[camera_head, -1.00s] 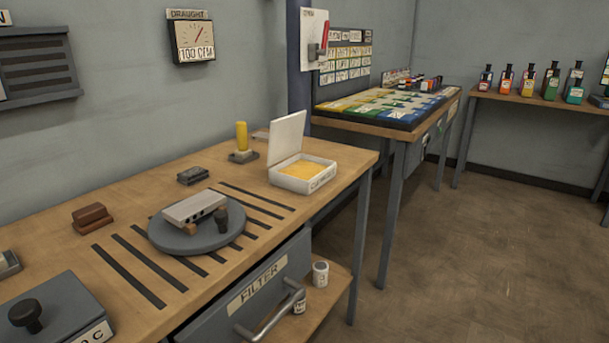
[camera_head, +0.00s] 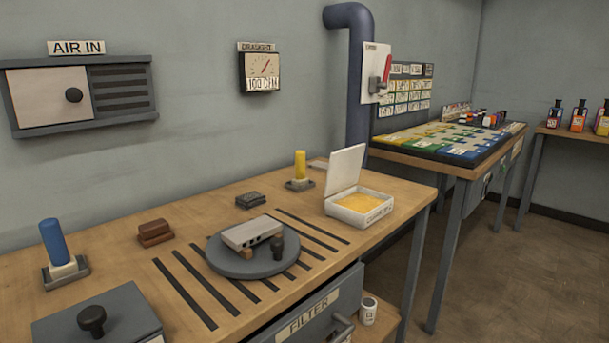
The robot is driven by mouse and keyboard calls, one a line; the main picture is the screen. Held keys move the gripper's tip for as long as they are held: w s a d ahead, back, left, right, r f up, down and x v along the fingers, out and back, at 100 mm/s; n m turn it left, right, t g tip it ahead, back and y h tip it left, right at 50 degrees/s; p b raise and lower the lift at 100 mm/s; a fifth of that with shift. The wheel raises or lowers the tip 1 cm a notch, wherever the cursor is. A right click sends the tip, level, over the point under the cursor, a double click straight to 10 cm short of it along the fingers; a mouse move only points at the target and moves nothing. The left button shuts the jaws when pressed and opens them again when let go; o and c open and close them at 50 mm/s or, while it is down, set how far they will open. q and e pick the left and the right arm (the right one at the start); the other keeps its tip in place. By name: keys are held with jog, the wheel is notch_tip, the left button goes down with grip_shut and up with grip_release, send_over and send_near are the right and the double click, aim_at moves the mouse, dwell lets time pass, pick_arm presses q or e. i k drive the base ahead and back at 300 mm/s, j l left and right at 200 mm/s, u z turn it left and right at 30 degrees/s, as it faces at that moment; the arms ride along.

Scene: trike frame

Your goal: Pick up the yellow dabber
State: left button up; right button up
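The yellow dabber (camera_head: 300,165) stands upright in a small grey holder (camera_head: 300,185) towards the back of the wooden bench. It is just left of an open white box. Neither of my grippers is in view.
The wooden bench (camera_head: 120,245) also bears the white box (camera_head: 360,206) with yellow contents, a grey round plate (camera_head: 225,262) with a block on it, a blue dabber (camera_head: 54,241) in a holder, brown blocks (camera_head: 154,232) and a dark small block (camera_head: 250,200). A second table (camera_head: 450,166) stands at right.

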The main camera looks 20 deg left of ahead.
aim_at(299, 180)
jog(key=i+l+z, duration=0.65)
jog(key=i+l, duration=0.15)
jog(key=i+u, duration=0.3)
jog(key=i, duration=0.15)
jog(key=i+l+u, duration=0.25)
jog(key=i, duration=0.15)
jog(key=i+l+u, duration=0.3)
jog(key=i, duration=0.15)
jog(key=j, duration=0.1)
